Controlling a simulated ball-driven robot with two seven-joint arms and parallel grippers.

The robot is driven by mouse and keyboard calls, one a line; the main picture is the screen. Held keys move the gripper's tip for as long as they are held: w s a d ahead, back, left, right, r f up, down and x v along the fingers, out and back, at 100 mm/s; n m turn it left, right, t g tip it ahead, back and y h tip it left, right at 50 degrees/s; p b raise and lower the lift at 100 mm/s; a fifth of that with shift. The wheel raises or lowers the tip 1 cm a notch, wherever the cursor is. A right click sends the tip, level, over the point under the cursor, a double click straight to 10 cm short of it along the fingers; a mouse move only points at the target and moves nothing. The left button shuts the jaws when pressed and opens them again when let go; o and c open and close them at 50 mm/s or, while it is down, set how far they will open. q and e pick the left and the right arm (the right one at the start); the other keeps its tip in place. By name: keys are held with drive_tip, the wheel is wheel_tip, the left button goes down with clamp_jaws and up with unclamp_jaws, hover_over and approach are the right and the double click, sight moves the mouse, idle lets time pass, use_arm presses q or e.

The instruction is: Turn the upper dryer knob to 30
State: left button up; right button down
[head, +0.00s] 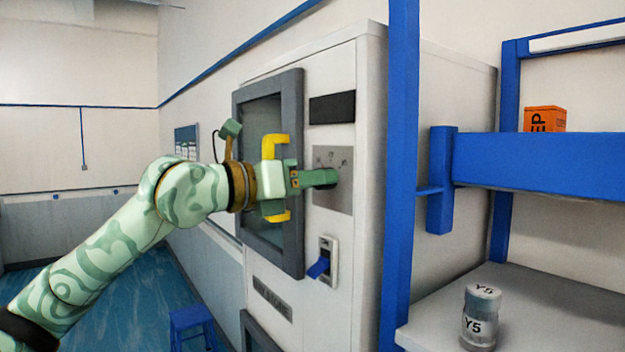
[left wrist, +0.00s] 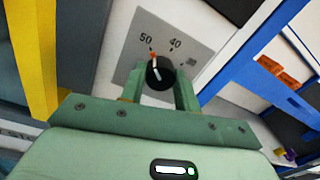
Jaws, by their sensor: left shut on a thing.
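The upper dryer knob (left wrist: 162,72) is black with a white line on it and an orange mark at its edge, in the left wrist view. The orange mark lies near the printed 50, on the side towards the 40. The knob sits on a grey dial plate (head: 334,196) on the dryer's white front (head: 332,75). My left gripper (head: 333,178) is shut on the knob, one finger on each side, and hides most of it in the head view. My right gripper is not in view.
A yellow handle (head: 270,143) on the dark-framed door (head: 298,110) is close beside my left wrist. Below the dial is a blue switch (head: 319,267). A blue rack post (head: 402,120) stands at right, with a jar (head: 480,318) and an orange box (head: 544,119) on its shelves.

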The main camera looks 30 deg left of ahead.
use_arm(q)
drive_tip(key=m+y, duration=0.1)
drive_tip(key=m, duration=1.8)
drive_tip(key=shift+d+p, duration=0.1)
drive_tip(key=shift+p, duration=0.2)
drive_tip(key=shift+m, duration=0.3)
idle(0.3)
drive_tip(key=o, duration=1)
drive_tip(key=shift+c, duration=0.2)
drive_tip(key=shift+s, duration=0.15)
